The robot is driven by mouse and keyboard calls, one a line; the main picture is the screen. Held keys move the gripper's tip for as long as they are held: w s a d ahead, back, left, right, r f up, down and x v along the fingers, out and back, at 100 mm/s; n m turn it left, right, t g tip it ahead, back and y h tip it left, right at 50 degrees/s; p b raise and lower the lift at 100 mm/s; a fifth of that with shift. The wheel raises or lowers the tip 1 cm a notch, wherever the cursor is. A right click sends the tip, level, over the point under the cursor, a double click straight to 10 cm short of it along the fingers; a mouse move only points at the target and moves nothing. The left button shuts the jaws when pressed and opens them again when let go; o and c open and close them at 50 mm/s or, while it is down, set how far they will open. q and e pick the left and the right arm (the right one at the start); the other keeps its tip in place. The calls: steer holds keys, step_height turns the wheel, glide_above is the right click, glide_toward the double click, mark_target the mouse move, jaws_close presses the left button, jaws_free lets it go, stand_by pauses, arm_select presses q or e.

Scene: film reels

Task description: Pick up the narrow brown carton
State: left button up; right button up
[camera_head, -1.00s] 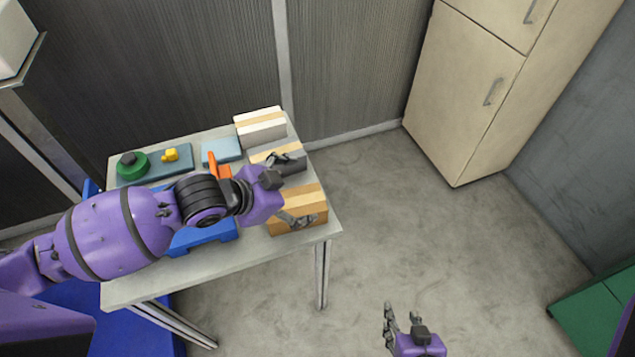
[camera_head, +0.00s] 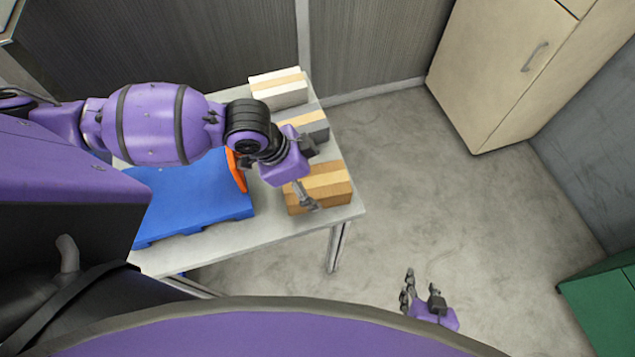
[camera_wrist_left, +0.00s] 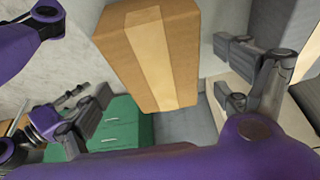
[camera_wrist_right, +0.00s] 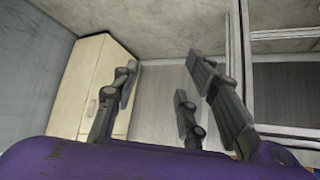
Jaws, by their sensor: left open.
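The narrow brown carton (camera_head: 332,183), with a lighter tape band, sits at the right front corner of the table. My left gripper (camera_head: 312,172) is over its left part in the head view, with one finger in front of the carton's top. In the left wrist view the carton (camera_wrist_left: 150,55) is large and lies between the two spread fingers of the open left gripper (camera_wrist_left: 165,95). I cannot tell whether either finger touches it. My right gripper (camera_head: 422,292) is away from the table, over the floor, open and empty; its fingers are spread in the right wrist view (camera_wrist_right: 160,95).
A grey carton (camera_head: 312,125) and a white carton (camera_head: 278,90) stand behind the brown one along the table's right edge. A blue tray (camera_head: 190,200) and an orange piece (camera_head: 236,172) lie left of it. Floor to the right is clear, up to a beige cabinet (camera_head: 500,80).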

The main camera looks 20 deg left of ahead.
mark_target(312, 182)
arm_select(q)
steer(key=x, duration=0.1)
steer(key=b+x, duration=0.1)
steer(key=x, duration=0.1)
steer(key=b+x, duration=0.1)
steer(key=shift+s+f, duration=0.2)
steer(key=shift+f, duration=0.2)
steer(key=shift+w+r, duration=0.2)
steer(key=shift+r, duration=0.05)
steer(key=shift+c, duration=0.3)
steer(key=c, duration=1.4)
steer(key=shift+c, duration=0.5)
steer(key=shift+r, duration=0.15)
arm_select(e)
steer(key=shift+s+d+f, duration=0.15)
steer(key=shift+s+f, duration=0.15)
steer(key=shift+f, duration=0.3)
steer(key=shift+s+d+f, duration=0.1)
steer(key=shift+s+f, duration=0.2)
steer(key=shift+f, duration=0.25)
